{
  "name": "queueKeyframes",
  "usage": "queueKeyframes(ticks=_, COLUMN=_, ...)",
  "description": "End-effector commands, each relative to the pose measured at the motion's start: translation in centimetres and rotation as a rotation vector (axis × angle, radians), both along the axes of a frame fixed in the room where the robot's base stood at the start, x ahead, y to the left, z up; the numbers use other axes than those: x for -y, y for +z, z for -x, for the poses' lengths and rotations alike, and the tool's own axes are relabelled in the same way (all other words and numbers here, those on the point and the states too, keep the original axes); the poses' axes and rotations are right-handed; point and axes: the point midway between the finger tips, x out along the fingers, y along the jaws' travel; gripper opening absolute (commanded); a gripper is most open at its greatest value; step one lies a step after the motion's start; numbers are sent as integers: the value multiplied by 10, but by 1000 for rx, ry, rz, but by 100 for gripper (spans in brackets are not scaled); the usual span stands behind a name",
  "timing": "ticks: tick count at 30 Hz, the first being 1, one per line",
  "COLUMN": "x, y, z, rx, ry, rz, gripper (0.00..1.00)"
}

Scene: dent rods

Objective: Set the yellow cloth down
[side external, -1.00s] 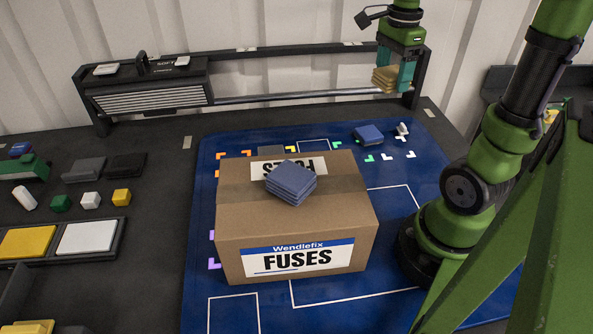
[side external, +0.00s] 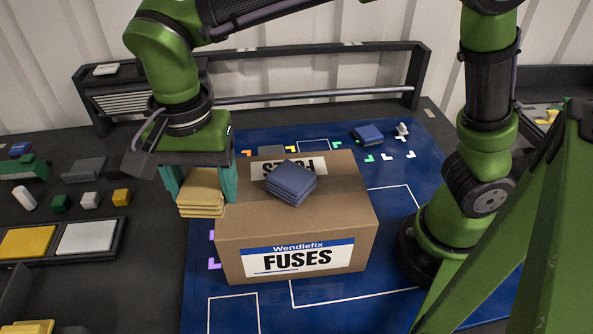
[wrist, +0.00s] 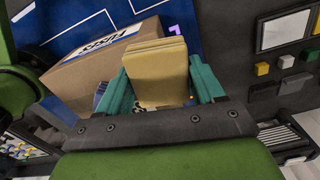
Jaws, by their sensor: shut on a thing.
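The yellow cloth (side external: 203,192) is a folded tan-yellow stack between the teal fingers of my gripper (side external: 201,186), in the side view. My gripper is shut on it, to the left of the cardboard FUSES box (side external: 232,237), near the box's left edge. The cloth also shows in the wrist view (wrist: 155,72), with a finger on each side and the box beside it. I cannot tell exactly how high it hangs above the table.
A folded blue cloth (side external: 291,182) lies on top of the box. Another blue cloth (side external: 368,134) lies at the back of the blue mat (side external: 405,200). A tray (side external: 122,243) with yellow and white panels and several small blocks stand at left. A rail (side external: 330,92) spans the back.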

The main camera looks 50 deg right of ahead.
Motion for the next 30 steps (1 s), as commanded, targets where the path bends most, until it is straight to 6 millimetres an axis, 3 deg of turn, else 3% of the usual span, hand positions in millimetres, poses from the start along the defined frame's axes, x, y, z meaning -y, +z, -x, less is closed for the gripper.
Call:
queueKeyframes(ticks=3, x=-32, y=-2, z=22, rx=0, ry=75, rz=0, gripper=39)
queueKeyframes(ticks=11, x=-73, y=-4, z=57, rx=1, ry=177, rz=1, gripper=39)
queueKeyframes(ticks=30, x=-72, y=-125, z=58, rx=-3, ry=177, rz=5, gripper=39)
